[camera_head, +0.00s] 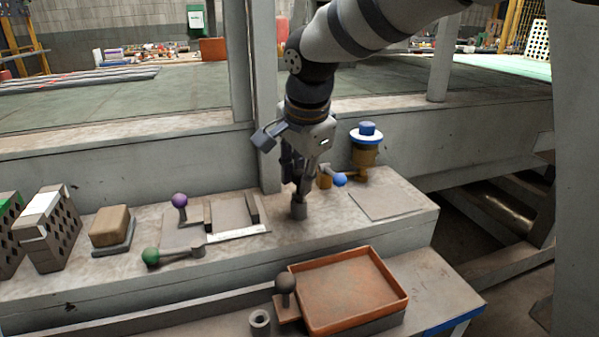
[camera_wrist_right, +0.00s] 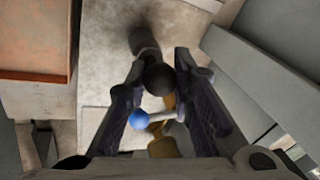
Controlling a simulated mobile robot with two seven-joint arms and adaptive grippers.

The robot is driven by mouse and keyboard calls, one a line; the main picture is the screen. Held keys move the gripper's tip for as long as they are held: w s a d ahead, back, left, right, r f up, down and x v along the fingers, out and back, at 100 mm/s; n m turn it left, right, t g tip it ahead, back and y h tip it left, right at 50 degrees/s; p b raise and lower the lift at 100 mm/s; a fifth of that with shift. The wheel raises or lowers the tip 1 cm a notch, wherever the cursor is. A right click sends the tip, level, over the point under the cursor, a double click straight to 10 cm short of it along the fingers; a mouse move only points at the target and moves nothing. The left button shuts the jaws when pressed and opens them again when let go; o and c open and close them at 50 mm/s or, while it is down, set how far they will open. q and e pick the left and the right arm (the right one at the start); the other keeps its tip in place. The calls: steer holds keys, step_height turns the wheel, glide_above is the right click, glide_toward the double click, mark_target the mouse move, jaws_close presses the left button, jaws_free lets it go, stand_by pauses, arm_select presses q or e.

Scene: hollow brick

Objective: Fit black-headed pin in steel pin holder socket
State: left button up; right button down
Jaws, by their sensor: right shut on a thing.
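My right gripper (camera_head: 299,188) points down over the ledge and is shut on the black-headed pin. The pin's black ball head (camera_wrist_right: 159,78) shows between the fingers in the right wrist view. A short grey steel cylinder, seemingly the pin holder socket (camera_head: 299,211), stands on the ledge right below the fingertips. It also shows just beyond the black head in the right wrist view (camera_wrist_right: 143,38). The fingers hide the pin in the head view, and I cannot tell whether its shaft is inside the socket. My left gripper is not in view.
A blue-headed pin (camera_head: 340,179) and a blue-topped yellow part (camera_head: 366,148) are close right of the gripper. An orange tray (camera_head: 402,290), dark ball (camera_head: 285,284) and hollow grey cylinder (camera_head: 260,322) are in front.

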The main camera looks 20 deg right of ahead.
steer(key=shift+f, duration=0.1)
stand_by(0.3)
steer(key=c, duration=1.3)
jaws_free()
steer(key=v, duration=1.2)
